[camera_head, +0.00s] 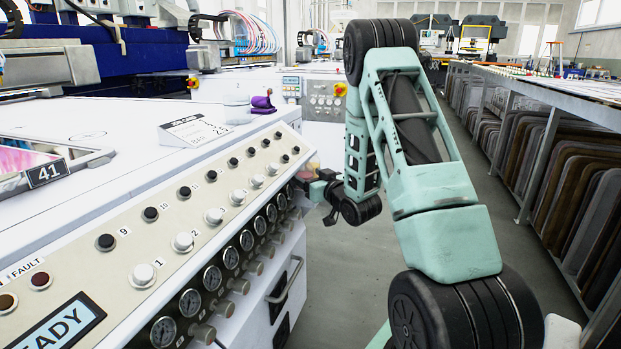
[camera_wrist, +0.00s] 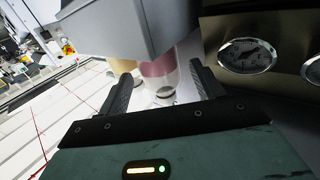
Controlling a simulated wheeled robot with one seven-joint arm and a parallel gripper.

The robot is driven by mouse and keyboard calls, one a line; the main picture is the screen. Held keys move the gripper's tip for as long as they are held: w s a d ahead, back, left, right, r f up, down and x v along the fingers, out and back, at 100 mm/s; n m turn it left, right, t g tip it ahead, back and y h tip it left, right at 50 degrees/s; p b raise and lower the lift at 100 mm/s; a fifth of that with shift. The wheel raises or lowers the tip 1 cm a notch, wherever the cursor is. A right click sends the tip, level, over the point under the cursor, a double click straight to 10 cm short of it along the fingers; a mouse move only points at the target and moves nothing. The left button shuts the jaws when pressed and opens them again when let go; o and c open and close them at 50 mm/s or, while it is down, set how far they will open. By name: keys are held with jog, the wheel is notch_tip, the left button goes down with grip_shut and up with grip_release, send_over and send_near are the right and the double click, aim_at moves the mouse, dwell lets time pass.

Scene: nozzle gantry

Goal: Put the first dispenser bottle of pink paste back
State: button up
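A clear bottle of pink paste (camera_wrist: 160,72) shows in the wrist view, under a grey housing (camera_wrist: 115,28) that hides its other end. My gripper (camera_wrist: 162,82) is open, with one black finger on each side of this bottle and gaps on both sides. I cannot tell how deep the bottle lies between the fingers. A second bottle with yellowish contents (camera_wrist: 122,66) is just left of it, partly behind the left finger. In the head view my gripper (camera_head: 314,186) is at the far end of the gauge panel, and the bottles there are too small to tell apart.
A row of pressure gauges (camera_head: 231,258) and knobs runs along the machine's front, and one gauge (camera_wrist: 247,55) is close to the right finger. A sign (camera_head: 194,130) and a purple object (camera_head: 262,104) are on the machine top. Floor (camera_head: 345,270) is clear toward the rack (camera_head: 560,150).

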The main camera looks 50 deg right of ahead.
jog(key=shift+r, duration=0.15)
jog(key=shift+s, duration=0.3)
jog(key=p+v, duration=0.2)
jog(key=v, duration=0.9)
jog(key=shift+s, duration=0.2)
jog(key=shift+a, duration=0.1)
